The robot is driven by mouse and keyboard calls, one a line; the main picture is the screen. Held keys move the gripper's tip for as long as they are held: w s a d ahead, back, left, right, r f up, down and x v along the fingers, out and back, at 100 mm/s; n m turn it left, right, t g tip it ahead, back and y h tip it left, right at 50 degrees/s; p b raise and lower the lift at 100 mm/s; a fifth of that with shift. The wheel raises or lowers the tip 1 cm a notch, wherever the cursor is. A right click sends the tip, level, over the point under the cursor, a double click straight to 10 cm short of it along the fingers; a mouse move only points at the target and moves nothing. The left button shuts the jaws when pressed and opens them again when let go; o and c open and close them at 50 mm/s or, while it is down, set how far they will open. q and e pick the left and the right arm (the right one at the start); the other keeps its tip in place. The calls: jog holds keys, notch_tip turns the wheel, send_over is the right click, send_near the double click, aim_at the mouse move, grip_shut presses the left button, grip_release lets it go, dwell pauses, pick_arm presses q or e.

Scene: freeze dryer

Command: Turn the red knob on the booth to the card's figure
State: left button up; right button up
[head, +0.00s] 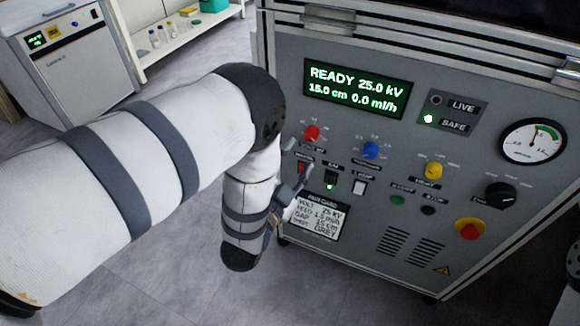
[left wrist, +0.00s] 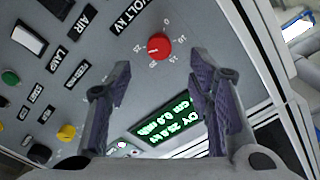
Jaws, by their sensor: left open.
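The red knob (head: 312,132) is on the upper left of the booth's grey panel, below the green display (head: 354,89). The display reads READY 25.0 kV, 15.0 cm, 0.0 ml/h. The card (head: 318,215) low on the panel reads VOLT 25 kV, with smaller lines below. My left gripper (head: 298,160) is just below the knob in the head view. In the left wrist view the red knob (left wrist: 158,46) lies beyond and between the spread fingertips of my left gripper (left wrist: 160,68). Its fingers appear apart from the knob. My right gripper is out of view.
A blue knob (head: 371,150), a yellow knob (head: 433,170) and a black knob (head: 499,195) share the panel. Small switches (head: 331,178) sit under the red knob. A red emergency button (head: 469,230) is lower right. The SAFE lamp (head: 428,119) is lit.

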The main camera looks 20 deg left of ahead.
pick_arm(q)
jog(key=s, duration=0.4)
jog(key=shift+s, duration=0.1)
jog(key=s+a+f+n+g+y+p, duration=0.1)
jog(key=s+a+f+n+g+p, duration=0.15)
jog(key=s+f+g, duration=0.4)
jog(key=s+a+f+n+g+p, duration=0.1)
jog(key=s+a+f+n+g, duration=0.2)
jog(key=s, duration=0.6)
jog(key=s+r+n+g+p, duration=0.1)
jog(key=s+n+g, duration=0.2)
jog(key=s+g, duration=0.8)
jog(key=s, duration=1.4)
jog(key=shift+s+d+r+n+p, duration=0.15)
jog(key=shift+s+d+n+p, duration=0.05)
jog(key=shift+d+n+p, duration=0.15)
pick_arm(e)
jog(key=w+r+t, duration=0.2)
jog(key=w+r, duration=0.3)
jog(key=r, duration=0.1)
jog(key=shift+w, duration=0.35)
pick_arm(q)
jog(key=shift+w+a, duration=0.1)
